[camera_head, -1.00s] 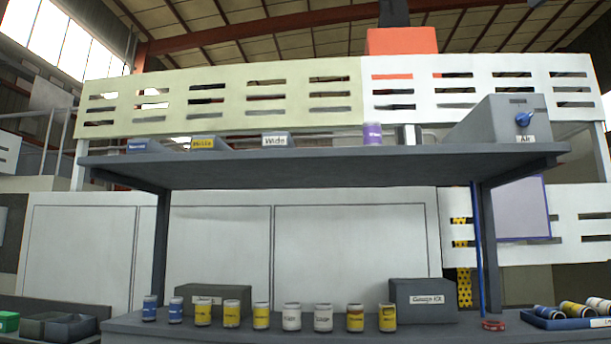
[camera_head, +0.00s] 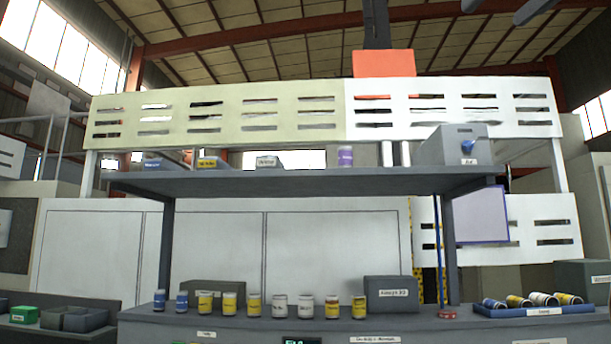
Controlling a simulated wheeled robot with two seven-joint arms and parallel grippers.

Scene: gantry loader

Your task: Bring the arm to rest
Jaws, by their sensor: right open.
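My right gripper (camera_head: 502,8) shows only in part at the top edge of the head view, right of centre. Its two grey fingertips stand wide apart with nothing between them. It appears high above the bench shelf (camera_head: 300,184) and apart from everything. The rest of my right arm is out of frame. My left gripper and left arm are not in view.
Several blue, yellow and white cans (camera_head: 254,305) stand in a row on the bench. A blue tray (camera_head: 540,311) of lying cans is at the right. A grey box with a blue knob (camera_head: 450,147) and a purple can (camera_head: 345,156) stand on the shelf.

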